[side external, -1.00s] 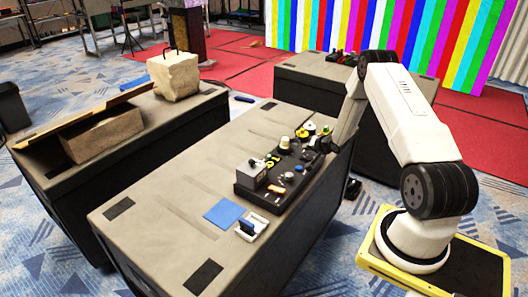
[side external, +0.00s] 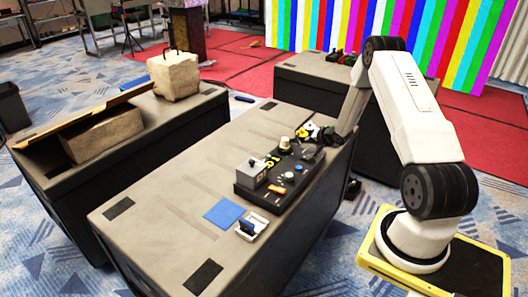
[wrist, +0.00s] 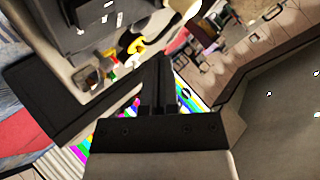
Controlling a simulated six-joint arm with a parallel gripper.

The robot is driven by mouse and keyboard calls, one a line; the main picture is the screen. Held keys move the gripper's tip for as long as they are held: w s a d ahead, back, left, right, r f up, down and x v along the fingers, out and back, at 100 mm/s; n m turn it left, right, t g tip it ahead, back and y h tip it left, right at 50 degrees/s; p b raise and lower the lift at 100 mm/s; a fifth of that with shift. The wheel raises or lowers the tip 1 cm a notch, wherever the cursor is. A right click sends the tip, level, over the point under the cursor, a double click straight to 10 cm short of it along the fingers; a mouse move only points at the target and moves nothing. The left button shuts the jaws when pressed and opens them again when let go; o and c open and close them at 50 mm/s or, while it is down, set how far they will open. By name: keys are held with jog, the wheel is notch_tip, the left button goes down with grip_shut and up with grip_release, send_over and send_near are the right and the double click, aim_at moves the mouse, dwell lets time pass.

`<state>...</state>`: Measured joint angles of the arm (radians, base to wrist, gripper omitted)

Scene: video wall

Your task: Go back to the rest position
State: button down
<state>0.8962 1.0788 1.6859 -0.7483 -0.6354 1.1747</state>
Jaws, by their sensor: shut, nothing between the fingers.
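My gripper (side external: 318,134) is at the far right end of the dark control board (side external: 243,193), on the middle grey table (side external: 165,195). In the side view it is small and dark, and it overlaps some yellow parts, so I cannot tell the gap to them. In the wrist view the two dark fingers (wrist: 165,85) are together with nothing between them. My arm is bent, with its elbow high.
The board carries a grey box (side external: 252,172) and several knobs. A left table holds a stone block (side external: 174,75). A striped video wall (side external: 330,25) stands behind.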

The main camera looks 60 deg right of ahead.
jog(key=w+a+r+n+g, duration=0.1)
jog(key=a+r+n, duration=0.1)
jog(key=a+r, duration=0.35)
jog(key=a+r+n+g+y, duration=0.1)
jog(key=a+r+n, duration=0.1)
jog(key=a, duration=0.6)
jog(key=w+a+r+n+g, duration=0.1)
jog(key=a+r+n, duration=0.25)
jog(key=a, duration=0.35)
jog(key=s+a+r+n+g+y, duration=0.1)
jog(key=s+a+r+n+g, duration=0.1)
jog(key=s+a, duration=0.5)
jog(key=s+a+r+n+g+y, duration=0.1)
jog(key=s+a+r+n+g, duration=0.1)
jog(key=s+a, duration=0.6)
jog(key=a+r+n, duration=0.1)
jog(key=a+n, duration=0.1)
jog(key=a, duration=0.2)
jog(key=shift+a+n+y, duration=0.25)
jog(key=shift+n+y, duration=0.1)
jog(key=shift+y, duration=0.05)
